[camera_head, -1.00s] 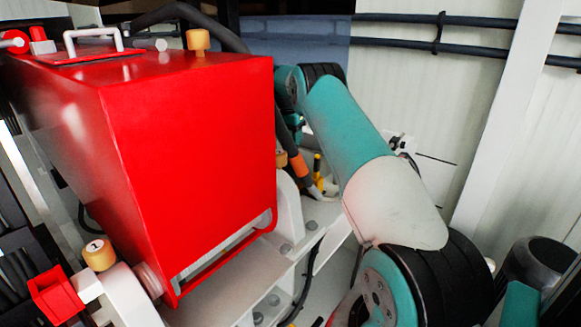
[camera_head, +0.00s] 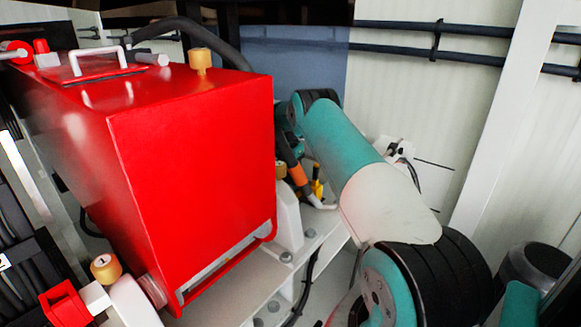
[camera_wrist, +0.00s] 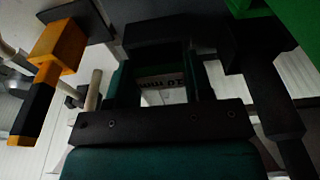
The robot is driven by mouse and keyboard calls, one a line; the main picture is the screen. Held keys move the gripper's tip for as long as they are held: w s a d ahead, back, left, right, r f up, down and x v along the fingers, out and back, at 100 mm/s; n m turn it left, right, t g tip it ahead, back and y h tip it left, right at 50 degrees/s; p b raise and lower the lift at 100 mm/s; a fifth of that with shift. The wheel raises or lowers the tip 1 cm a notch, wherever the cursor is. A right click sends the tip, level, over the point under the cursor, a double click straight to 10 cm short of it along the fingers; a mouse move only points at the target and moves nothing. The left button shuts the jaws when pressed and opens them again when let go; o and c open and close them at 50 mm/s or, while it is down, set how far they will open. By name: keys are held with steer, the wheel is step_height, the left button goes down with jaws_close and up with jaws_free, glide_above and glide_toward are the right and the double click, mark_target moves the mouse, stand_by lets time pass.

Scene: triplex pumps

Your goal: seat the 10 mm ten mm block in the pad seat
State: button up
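In the wrist view a pale label reading "10 mm", upside down, shows on the ten mm block (camera_wrist: 162,83). The label lies in a dark gap between two green-black uprights, beyond a bolted black bar. My gripper (camera_wrist: 158,68) is around this gap, but its fingertips are too dark to make out. I cannot tell whether they press on the block. In the head view the gripper is mostly hidden behind the red housing and my teal and white arm. I cannot make out the pad seat in either view.
A large red housing (camera_head: 190,170) fills the left of the head view, close to my arm. A white bolted frame (camera_head: 240,275) lies below it. An orange and black part (camera_wrist: 48,75) stands at the wrist view's left, and a green part (camera_wrist: 300,22) at its upper right.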

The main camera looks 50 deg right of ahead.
steer(key=o, duration=0.4)
step_height(320, 180, up, 12)
steer(key=a+b, duration=0.1)
steer(key=b, duration=0.2)
steer(key=shift+a, duration=0.4)
steer(key=shift+s, duration=0.1)
